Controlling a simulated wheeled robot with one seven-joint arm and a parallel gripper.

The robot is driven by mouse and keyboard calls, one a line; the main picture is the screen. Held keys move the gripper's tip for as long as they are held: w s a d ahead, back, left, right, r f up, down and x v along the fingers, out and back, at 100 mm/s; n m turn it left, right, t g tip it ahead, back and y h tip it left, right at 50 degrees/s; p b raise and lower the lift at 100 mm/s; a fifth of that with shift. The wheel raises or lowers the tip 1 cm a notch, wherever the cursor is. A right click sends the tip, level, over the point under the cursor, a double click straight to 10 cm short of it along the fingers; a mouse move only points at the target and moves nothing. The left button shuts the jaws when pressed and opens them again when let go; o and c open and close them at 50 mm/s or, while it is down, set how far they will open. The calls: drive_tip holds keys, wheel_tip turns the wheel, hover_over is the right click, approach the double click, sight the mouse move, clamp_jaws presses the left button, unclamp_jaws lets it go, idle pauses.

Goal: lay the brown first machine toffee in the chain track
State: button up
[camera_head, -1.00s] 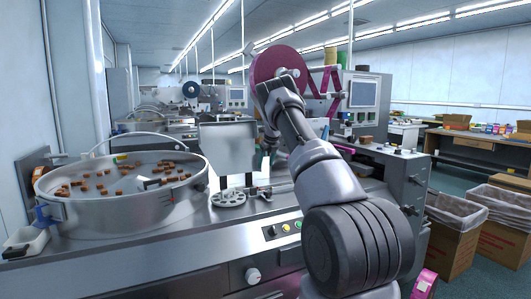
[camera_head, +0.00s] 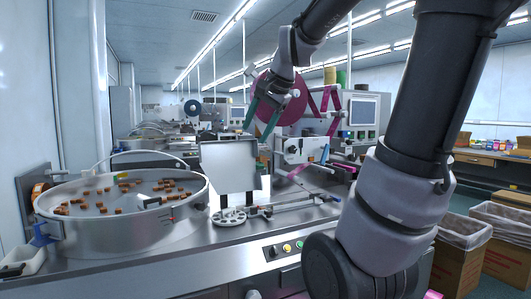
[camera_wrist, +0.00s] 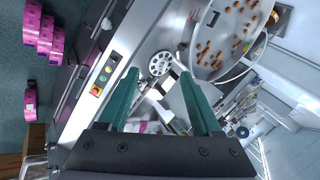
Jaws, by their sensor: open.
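Several small brown toffees (camera_head: 118,210) lie scattered in the round steel bowl (camera_head: 110,232) of the nearest machine, at left; they also show in the wrist view (camera_wrist: 206,45). What looks like the chain track (camera_head: 305,205) runs to the right from the small holed disc (camera_head: 229,217) on the steel deck. My gripper (camera_head: 257,129) is open and empty, its green fingers apart, raised above the deck in front of the pink film reel. In the wrist view my gripper (camera_wrist: 157,73) has nothing between its fingers.
An upright steel plate (camera_head: 228,166) stands behind the disc. The pink film reel (camera_head: 285,100) and the machine's screen (camera_head: 363,112) are at the back right. Lined cardboard boxes (camera_head: 459,249) stand on the floor at right.

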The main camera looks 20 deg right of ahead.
drive_tip(key=s+a+f+n, duration=0.1)
drive_tip(key=s+f+n, duration=0.1)
drive_tip(key=s, duration=0.4)
drive_tip(key=s+a+f+n, duration=0.1)
drive_tip(key=s+f+n, duration=0.1)
drive_tip(key=s+n, duration=0.2)
drive_tip(key=shift+s+a+f+n+t, duration=0.3)
drive_tip(key=shift+s+a+f, duration=0.1)
drive_tip(key=shift+s, duration=0.65)
